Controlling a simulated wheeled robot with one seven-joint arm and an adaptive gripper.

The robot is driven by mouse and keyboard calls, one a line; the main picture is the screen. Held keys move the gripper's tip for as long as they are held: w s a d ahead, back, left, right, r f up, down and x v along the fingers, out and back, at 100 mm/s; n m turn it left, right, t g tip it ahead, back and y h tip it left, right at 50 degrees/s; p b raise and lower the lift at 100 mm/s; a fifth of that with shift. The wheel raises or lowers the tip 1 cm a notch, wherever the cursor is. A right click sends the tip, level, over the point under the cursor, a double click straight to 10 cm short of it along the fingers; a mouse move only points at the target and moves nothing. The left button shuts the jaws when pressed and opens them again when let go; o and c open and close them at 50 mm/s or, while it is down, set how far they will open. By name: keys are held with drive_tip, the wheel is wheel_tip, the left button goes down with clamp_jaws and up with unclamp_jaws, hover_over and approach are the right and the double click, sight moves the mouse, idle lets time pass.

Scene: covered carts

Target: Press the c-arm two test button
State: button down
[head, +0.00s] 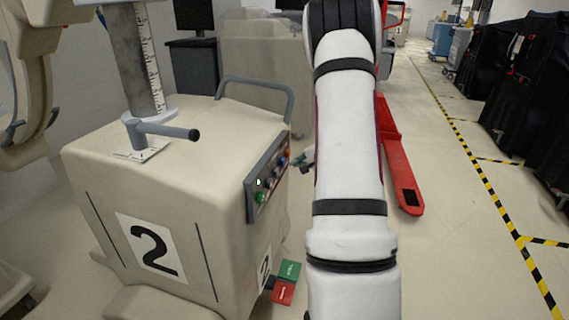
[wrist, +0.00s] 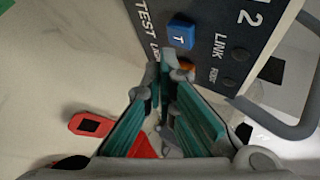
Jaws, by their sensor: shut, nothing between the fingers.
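The c-arm unit marked 2 (head: 190,190) stands at the left in the head view, with a dark control panel (head: 251,201) on its right side. In the wrist view the panel (wrist: 210,72) shows the words TEST and LINK. A square blue button (wrist: 181,33) marked T sits beside the word TEST. My gripper (wrist: 166,72) is shut and empty, its fingertips just below the blue button in the picture. I cannot tell whether they touch the panel. An orange part (wrist: 187,66) is partly hidden behind the fingertips. In the head view my arm hides most of the gripper.
The panel also carries a green button (head: 260,197) and dark round knobs (wrist: 240,54). A grey handle rail (head: 262,84) curves over the unit's far end. A red pallet-jack fork (head: 402,180) lies right of my arm. Open floor lies beyond, up to black covered carts (head: 535,90).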

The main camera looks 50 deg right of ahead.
drive_tip(key=shift+w+a+b, duration=0.2)
drive_tip(key=shift+w+b, duration=0.25)
drive_tip(key=shift+b, duration=0.2)
drive_tip(key=shift+w+a+b, duration=0.2)
drive_tip(key=shift+w+b, duration=0.25)
drive_tip(key=shift+b, duration=0.15)
idle(0.8)
drive_tip(key=shift+s, duration=0.1)
drive_tip(key=shift+s+d+b, duration=0.35)
drive_tip(key=shift+s+b, duration=0.15)
drive_tip(key=shift+s, duration=0.3)
drive_tip(key=shift+s+d+b, duration=0.3)
drive_tip(key=shift+s, duration=0.45)
drive_tip(key=shift+s+d+b, duration=0.35)
drive_tip(key=shift+s, duration=0.45)
drive_tip(key=shift+s+d+b, duration=0.3)
drive_tip(key=shift+s, duration=0.45)
